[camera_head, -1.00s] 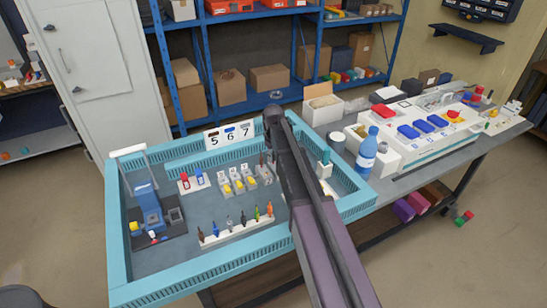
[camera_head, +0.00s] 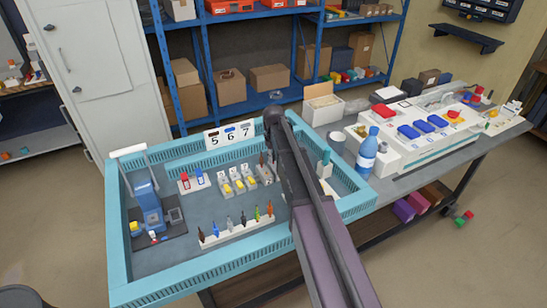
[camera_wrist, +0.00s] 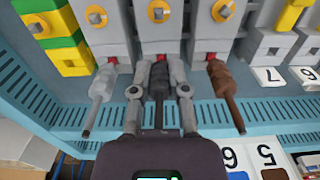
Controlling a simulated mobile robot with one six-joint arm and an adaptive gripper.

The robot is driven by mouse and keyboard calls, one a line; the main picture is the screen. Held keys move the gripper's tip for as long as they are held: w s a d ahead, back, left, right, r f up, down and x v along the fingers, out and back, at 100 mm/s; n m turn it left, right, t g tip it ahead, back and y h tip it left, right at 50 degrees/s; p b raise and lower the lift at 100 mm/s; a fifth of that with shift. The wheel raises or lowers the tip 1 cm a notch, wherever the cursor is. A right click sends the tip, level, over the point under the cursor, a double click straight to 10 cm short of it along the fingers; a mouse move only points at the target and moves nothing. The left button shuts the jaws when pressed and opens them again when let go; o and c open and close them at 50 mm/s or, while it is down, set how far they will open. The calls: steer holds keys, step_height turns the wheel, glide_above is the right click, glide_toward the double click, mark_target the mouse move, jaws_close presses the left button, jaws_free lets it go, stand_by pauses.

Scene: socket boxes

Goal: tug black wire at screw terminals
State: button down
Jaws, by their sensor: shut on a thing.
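In the wrist view my gripper (camera_wrist: 160,84) is shut around a black wire (camera_wrist: 159,94), one finger on each side. The black wire's upper end meets the red opening of the middle grey screw terminal (camera_wrist: 160,35), which has an orange screw. A grey wire (camera_wrist: 102,88) hangs from the left terminal (camera_wrist: 97,30), and a brown wire (camera_wrist: 223,85) from the right terminal (camera_wrist: 217,30). In the head view my arm hides most of the gripper and the wires.
A green and yellow terminal (camera_wrist: 65,40) stands left of the grey ones. The teal-walled tray (camera_head: 213,269) also holds a blue press (camera_head: 149,203), a rack of coloured pieces (camera_head: 230,232) and numbered cards (camera_head: 229,135). A bottle (camera_head: 368,150) stands outside, right.

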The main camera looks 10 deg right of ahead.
steer(key=shift+s+d+f, duration=0.1)
steer(key=shift+d, duration=0.1)
stand_by(0.5)
steer(key=c, duration=0.5)
jaws_free()
steer(key=shift+a, duration=0.1)
steer(key=shift+c, duration=0.2)
steer(key=o, duration=0.4)
step_height(320, 180, up, 8)
steer(key=p, duration=0.7)
steer(key=shift+f, duration=0.25)
